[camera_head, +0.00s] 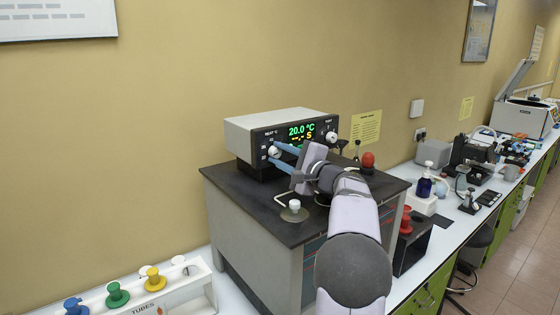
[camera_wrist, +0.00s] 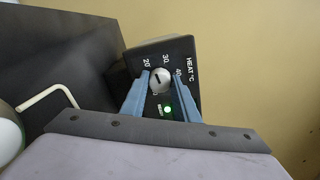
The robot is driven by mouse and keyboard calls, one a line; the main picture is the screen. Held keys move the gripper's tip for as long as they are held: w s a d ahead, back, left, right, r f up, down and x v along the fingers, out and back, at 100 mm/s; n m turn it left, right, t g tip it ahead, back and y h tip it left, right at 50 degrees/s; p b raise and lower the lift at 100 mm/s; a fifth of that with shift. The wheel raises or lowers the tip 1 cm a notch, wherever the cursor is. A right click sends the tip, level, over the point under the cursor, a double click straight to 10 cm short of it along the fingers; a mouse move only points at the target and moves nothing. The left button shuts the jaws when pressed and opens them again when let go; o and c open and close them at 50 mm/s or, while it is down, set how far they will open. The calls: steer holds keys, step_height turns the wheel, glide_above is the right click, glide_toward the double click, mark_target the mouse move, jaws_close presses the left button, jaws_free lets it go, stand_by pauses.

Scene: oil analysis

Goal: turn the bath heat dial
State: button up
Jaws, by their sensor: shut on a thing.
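The bath controller (camera_head: 252,127) is a grey box with a black front that stands on the dark bath top. Its green display (camera_head: 301,129) reads 20.0 °C, with a yellow line below. The bath heat dial (camera_head: 274,152) is a pale round knob at the left of the front. In the wrist view the dial (camera_wrist: 159,77) has a dark pointer line, with 20, 30 and 40 marked around it under HEAT °C. My gripper (camera_head: 278,156) has its blue fingers shut on the dial, one at each side. The fingers also show in the wrist view (camera_wrist: 158,88).
A second knob (camera_head: 331,138) is at the right of the front. A white-capped fitting (camera_head: 294,208) and a red knob (camera_head: 367,160) stand on the bath top (camera_head: 240,200). A tube rack (camera_head: 190,291) with coloured stoppers is at lower left. A green light (camera_wrist: 168,110) glows below the dial.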

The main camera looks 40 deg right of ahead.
steer(key=m, duration=0.3)
steer(key=shift+m+b, duration=0.4)
steer(key=shift+m, duration=1.9)
steer(key=o, duration=1.1)
steer(key=shift+c, duration=0.2)
steer(key=shift+s+f+b, duration=0.1)
steer(key=shift+s+b, duration=0.35)
steer(key=shift+s, duration=0.05)
steer(key=s+b, duration=0.3)
steer(key=s, duration=0.3)
steer(key=shift+s, duration=0.2)
